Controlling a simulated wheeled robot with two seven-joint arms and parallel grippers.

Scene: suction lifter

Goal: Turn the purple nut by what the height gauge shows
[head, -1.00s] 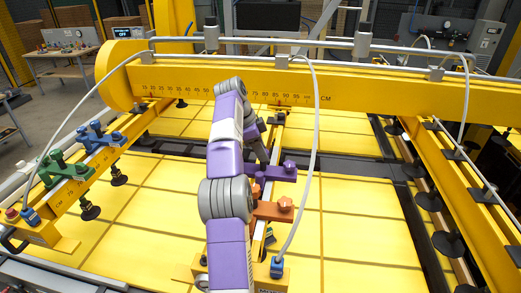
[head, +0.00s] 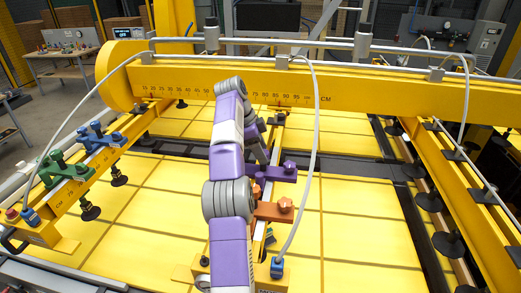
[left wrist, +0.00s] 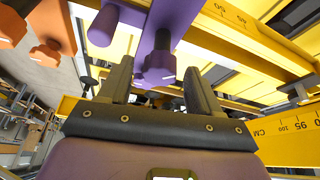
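The purple nut (left wrist: 158,68) is a lobed knob on a dark stem of the purple bracket (left wrist: 172,18), which fills the top of the left wrist view. In the head view the purple bracket (head: 268,173) sits on the middle rail with its purple nut (head: 290,167) at the right end. My left gripper (left wrist: 158,74) is open, with one finger on each side of the nut in the picture and gaps on both sides. In the head view my forearm largely hides this gripper. My right gripper is not in view. I cannot make out a height gauge.
An orange bracket (head: 270,212) with an orange nut (head: 286,205) is close in front of the purple one. Blue (head: 100,137) and green (head: 62,170) brackets sit on the left rail. A grey hose (head: 316,140) hangs just right of the purple bracket. A yellow beam (head: 400,92) crosses behind.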

